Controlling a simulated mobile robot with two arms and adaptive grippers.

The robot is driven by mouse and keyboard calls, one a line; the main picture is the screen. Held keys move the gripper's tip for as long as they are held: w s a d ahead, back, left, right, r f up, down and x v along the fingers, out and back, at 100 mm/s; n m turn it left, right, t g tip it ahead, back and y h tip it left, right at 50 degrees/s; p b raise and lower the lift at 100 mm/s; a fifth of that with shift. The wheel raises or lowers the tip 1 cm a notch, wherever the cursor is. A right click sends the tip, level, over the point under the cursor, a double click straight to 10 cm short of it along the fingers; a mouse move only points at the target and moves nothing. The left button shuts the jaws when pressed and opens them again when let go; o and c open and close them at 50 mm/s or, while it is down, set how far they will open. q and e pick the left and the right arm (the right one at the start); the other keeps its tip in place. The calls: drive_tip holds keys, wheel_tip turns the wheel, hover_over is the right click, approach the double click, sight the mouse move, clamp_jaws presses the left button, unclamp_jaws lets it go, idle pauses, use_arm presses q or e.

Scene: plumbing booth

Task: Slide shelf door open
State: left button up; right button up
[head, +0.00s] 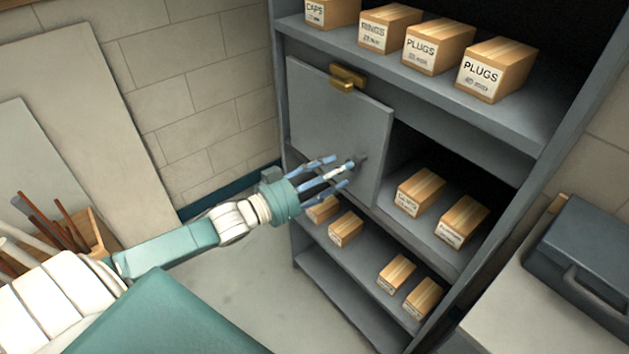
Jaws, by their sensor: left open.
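The grey shelf door (335,122) is a flat panel covering the left part of the middle compartment of the grey shelf unit (440,92). The right part of that compartment is uncovered. A brass-coloured handle or latch (347,77) sits at the door's top edge. A small dark knob (361,161) shows near the door's lower right. My left gripper (345,172) is open, its blue-tipped fingers in front of the door's lower part, close to the knob. I cannot tell whether they touch it. My right gripper is not in view.
Labelled wooden boxes (497,68) line the top shelf. Two boxes (420,192) stand in the uncovered compartment, and several more (396,273) below. A dark toolbox (585,260) sits on a counter at right. A wooden crate of pipes (92,232) is at left.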

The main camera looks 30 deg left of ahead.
use_arm(q)
drive_tip(key=v, duration=0.6)
drive_tip(key=shift+s, duration=0.3)
drive_tip(key=shift+a, duration=0.15)
